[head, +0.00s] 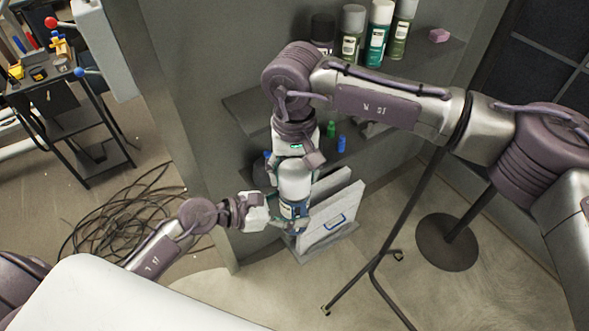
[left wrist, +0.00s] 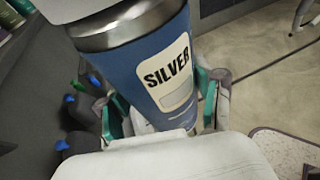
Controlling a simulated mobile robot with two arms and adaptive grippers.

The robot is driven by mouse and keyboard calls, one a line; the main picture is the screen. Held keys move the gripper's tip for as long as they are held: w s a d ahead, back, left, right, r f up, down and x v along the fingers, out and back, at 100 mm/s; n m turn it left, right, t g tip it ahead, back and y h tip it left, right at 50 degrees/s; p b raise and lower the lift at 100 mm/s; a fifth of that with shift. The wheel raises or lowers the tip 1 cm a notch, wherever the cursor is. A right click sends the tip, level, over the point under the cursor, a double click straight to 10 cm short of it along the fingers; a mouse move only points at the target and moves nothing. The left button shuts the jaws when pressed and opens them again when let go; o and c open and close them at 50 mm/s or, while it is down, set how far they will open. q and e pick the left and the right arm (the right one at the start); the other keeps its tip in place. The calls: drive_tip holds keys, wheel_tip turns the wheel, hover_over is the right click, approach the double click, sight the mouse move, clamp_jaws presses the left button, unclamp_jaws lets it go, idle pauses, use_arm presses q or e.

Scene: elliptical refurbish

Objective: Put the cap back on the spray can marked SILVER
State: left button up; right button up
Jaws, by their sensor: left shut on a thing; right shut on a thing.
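The blue spray can (head: 292,210) stands roughly upright in front of the grey shelf. In the left wrist view its label reads SILVER (left wrist: 168,66), and a metal collar shows at its top. My left gripper (head: 283,217) is shut around the can's body; its teal-lined fingers (left wrist: 165,105) show on both sides of the can. A pale cap (head: 295,181) is directly above the can, in my right gripper (head: 298,160), which is shut on it from above. Part of the cap also shows at the top of the left wrist view (left wrist: 92,8). I cannot tell whether the cap is seated.
Several spray cans (head: 377,38) and a pink block (head: 439,36) stand on the upper shelf. Small green (head: 331,129) and blue (head: 341,144) items sit lower. A round-based stand (head: 447,243) is at right; loose cables (head: 110,222) lie left.

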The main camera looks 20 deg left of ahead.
drive_tip(key=shift+f, duration=0.4)
idle(0.4)
drive_tip(key=o, duration=0.8)
drive_tip(key=shift+o, duration=0.6)
drive_tip(key=shift+r, duration=3.5)
